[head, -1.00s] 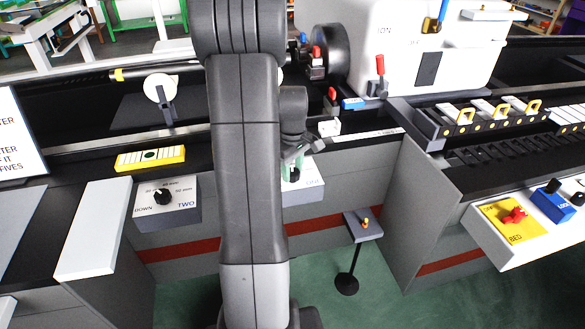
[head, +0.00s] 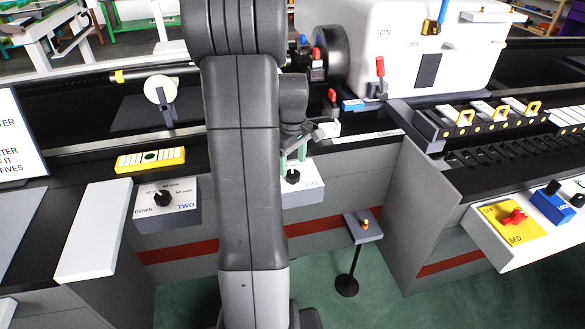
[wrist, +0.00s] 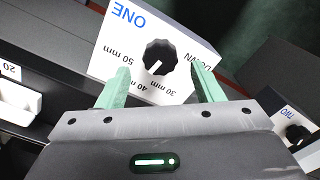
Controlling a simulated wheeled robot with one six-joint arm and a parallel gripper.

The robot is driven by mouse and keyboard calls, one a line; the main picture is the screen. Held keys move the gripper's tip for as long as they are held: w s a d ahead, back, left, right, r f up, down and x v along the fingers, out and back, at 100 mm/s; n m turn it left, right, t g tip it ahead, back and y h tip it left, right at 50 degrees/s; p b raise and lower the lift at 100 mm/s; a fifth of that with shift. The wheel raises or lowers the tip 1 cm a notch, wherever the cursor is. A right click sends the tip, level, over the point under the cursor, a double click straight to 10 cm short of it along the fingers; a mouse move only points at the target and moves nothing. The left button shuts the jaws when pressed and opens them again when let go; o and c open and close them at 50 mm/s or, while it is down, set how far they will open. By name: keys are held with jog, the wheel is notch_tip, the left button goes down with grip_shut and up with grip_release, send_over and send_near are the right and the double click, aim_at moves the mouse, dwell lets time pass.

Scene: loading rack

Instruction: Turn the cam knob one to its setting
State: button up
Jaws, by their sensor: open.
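Cam knob one is a black round knob (wrist: 160,57) with a white pointer line, on a white panel marked ONE (wrist: 117,32). In the wrist view the pointer aims down-left, roughly towards the 40 mm mark. The knob also shows in the head view (head: 292,177), just right of my arm. My gripper (wrist: 160,69) is open, with one pale green finger on either side of the knob in the picture. No finger visibly touches it. In the head view the gripper (head: 294,158) is at the knob's far side, and my arm hides part of the panel.
A similar knob panel marked TWO (head: 183,211) stands left of my arm. A yellow block (head: 150,159) lies behind it. A small stand (head: 363,228) is to the right on the floor. The BED panel (head: 513,222) is at far right.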

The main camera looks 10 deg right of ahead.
aim_at(292, 173)
notch_tip(292, 173, up, 10)
dwell(0.3)
jog(key=shift+r, duration=0.1)
notch_tip(292, 173, down, 14)
jog(key=shift+r, duration=0.1)
dwell(0.5)
dwell(0.4)
